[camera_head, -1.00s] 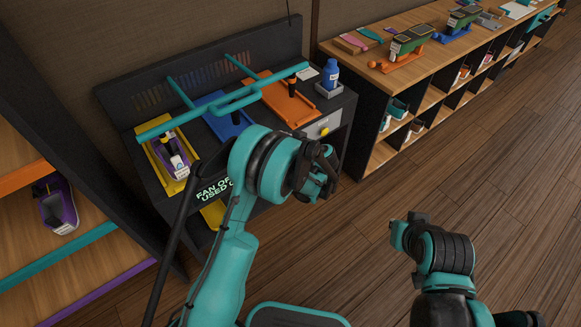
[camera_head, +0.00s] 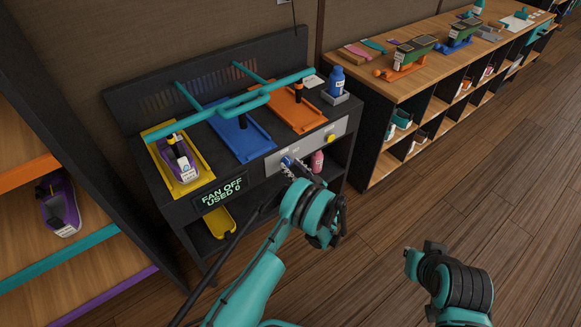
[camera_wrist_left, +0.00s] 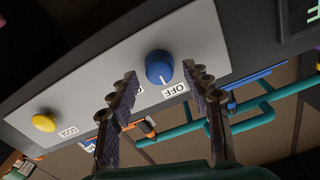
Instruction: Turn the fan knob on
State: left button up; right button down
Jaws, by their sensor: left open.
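The blue fan knob (camera_wrist_left: 159,67) sits on a pale panel (camera_wrist_left: 210,35), its white mark towards the label reading OFF. My left gripper (camera_wrist_left: 161,80) is open, with a finger on either side of the knob in the picture; I cannot tell whether they touch it. In the head view the left gripper (camera_head: 298,168) is at the bench's front panel, and the knob (camera_head: 287,161) is partly hidden. The display (camera_head: 221,190) reads FAN OFF, USED 0. My right wrist (camera_head: 455,282) is low at the right, its jaws not clear.
A yellow button (camera_head: 331,138) is on the same panel, right of the knob. Yellow, blue and orange trays (camera_head: 296,113) lie on the bench under a teal pipe frame (camera_head: 215,112). Floor at right is clear.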

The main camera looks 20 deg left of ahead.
pick_arm(q)
jog(key=shift+x, duration=0.8)
grip_shut()
